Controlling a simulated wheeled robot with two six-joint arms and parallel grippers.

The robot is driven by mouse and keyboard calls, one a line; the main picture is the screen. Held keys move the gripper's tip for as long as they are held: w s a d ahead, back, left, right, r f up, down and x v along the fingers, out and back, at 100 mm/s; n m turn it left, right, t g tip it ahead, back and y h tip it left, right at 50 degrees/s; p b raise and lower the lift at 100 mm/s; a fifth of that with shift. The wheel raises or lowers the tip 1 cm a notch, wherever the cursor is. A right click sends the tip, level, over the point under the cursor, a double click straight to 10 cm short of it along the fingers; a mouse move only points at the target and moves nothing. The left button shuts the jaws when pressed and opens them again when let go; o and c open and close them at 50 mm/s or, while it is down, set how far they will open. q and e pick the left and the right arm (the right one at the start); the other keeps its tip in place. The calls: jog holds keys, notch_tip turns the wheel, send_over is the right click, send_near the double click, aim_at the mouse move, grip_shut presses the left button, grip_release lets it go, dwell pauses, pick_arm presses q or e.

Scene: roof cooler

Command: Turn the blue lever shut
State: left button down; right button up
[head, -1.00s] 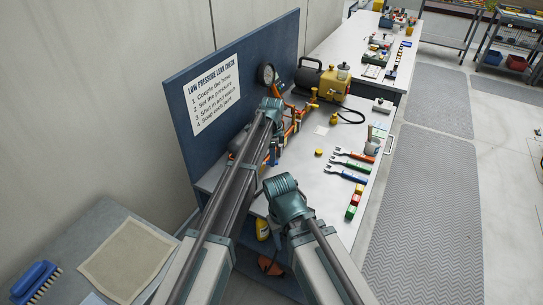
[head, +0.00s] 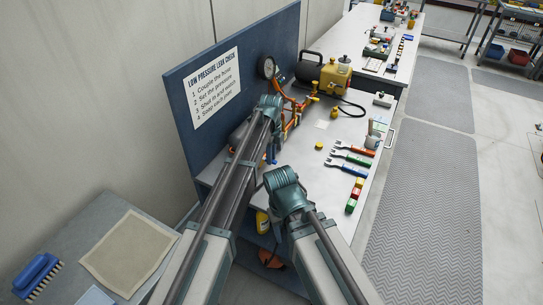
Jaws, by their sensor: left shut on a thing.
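The left arm reaches over the bench to a teal wrist joint beside orange and brass pipework (head: 292,112). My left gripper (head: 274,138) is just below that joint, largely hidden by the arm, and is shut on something. A small blue piece, seemingly the blue lever (head: 271,155), shows at the arm's right edge near the gripper; the exact contact and the lever's angle are too small to tell. The right arm ends in a teal joint over the bench's near edge; its gripper jaws are hidden.
A yellow pump unit (head: 334,78) with a black hose stands behind the pipework. A gauge (head: 267,67) is beside the blue backboard (head: 185,125). Fork-ended tools (head: 350,156) and coloured blocks (head: 354,195) lie on the bench's right side. The middle of the bench is mostly clear.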

dwell(0.3)
pick_arm(q)
jog(key=c, duration=0.8)
grip_release()
jog(key=shift+o, duration=0.2)
notch_tip(320, 180, up, 14)
jog(key=p, duration=1.3)
jog(key=shift+p, duration=0.4)
jog(key=shift+f, duration=0.15)
